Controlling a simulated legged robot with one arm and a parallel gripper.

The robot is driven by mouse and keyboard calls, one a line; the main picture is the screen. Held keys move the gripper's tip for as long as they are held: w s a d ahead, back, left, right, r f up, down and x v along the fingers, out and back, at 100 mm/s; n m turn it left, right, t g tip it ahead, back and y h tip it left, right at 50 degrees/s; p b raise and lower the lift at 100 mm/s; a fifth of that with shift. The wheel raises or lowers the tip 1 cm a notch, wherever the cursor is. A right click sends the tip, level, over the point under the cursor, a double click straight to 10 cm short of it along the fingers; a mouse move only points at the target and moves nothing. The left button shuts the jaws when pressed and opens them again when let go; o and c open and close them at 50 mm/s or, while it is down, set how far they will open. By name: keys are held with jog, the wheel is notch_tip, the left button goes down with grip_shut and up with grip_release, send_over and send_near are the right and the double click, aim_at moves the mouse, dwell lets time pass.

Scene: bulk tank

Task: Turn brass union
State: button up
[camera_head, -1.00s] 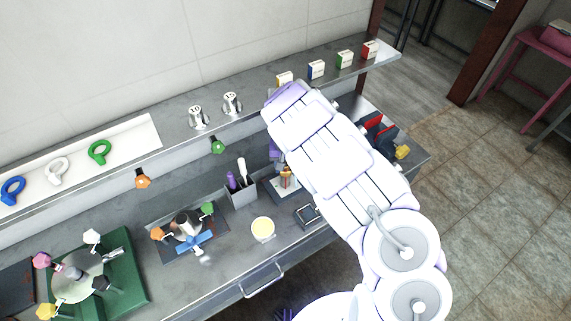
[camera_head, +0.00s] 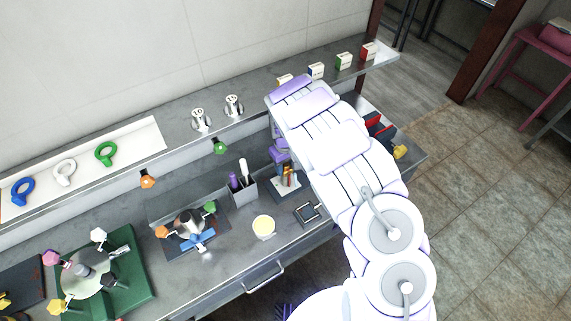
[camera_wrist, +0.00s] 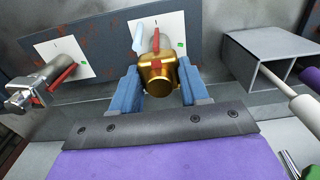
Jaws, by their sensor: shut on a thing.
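The brass union (camera_wrist: 157,78) is a gold-coloured fitting with a red mark on its top, in front of a white card (camera_wrist: 165,35) with a dial-like print and a small green patch. My gripper (camera_wrist: 160,84) has its two blue fingers on either side of the union and is shut on it. In the head view my purple gripper (camera_head: 280,152) is by the bench's back, beside the small fixture (camera_head: 287,188) with the union, which is small and partly hidden there.
A steel fitting with a red mark (camera_wrist: 52,80) stands left of the union in the wrist view. A grey square holder (camera_wrist: 262,55) with handled tools is close on the right.

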dwell(0.3)
jog(key=o, duration=1.1)
jog(key=shift+a, duration=0.1)
jog(key=shift+c, duration=0.2)
notch_tip(320, 180, up, 17)
jog(key=shift+r, duration=0.15)
